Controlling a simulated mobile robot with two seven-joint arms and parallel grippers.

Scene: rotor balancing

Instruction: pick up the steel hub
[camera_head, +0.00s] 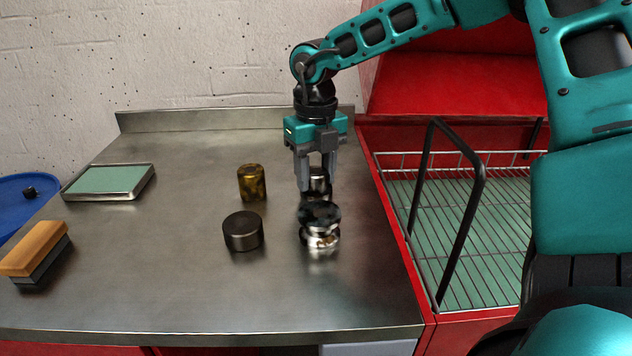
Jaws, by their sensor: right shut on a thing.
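My right gripper (317,182) points down over the right part of the steel bench. It is shut on a small shiny steel cylinder, which I take for the steel hub (319,181). The fingers hide part of its sides. I cannot tell whether its underside touches the bench. A shiny spool-shaped metal piece (320,230) stands just in front of it, nearer to me. My left gripper is not in view.
A mottled brass-coloured cylinder (251,183) and a dark grey cylinder (243,232) stand left of the gripper. A green-topped tray (110,180) and an orange-topped block (35,252) lie further left. A red-framed wire rack (460,235) adjoins the bench's right edge. The front centre is clear.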

